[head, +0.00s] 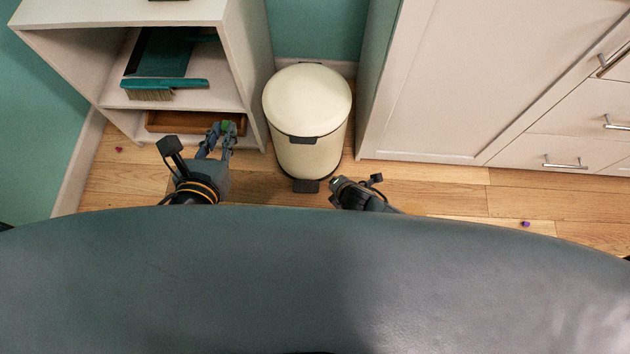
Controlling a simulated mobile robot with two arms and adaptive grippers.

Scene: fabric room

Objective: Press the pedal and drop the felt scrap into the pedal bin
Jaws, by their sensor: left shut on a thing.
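The cream pedal bin (310,150) stands on the floor at the centre, between the shelf unit and the cabinet. Its lid (307,98) is closed. Its dark pedal (305,186) sticks out at the front foot. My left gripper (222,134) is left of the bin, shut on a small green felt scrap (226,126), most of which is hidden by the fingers. My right gripper (337,184) is low in front of the bin, just right of the pedal. I cannot tell whether it touches the pedal or whether its fingers are open.
A pale shelf unit (245,60) on the left holds a green dustpan (160,52), a brush (165,87) and a wooden tray (180,122). A white cabinet (450,80) stands on the right. Small scraps lie on the floor at left (119,149) and right (525,224).

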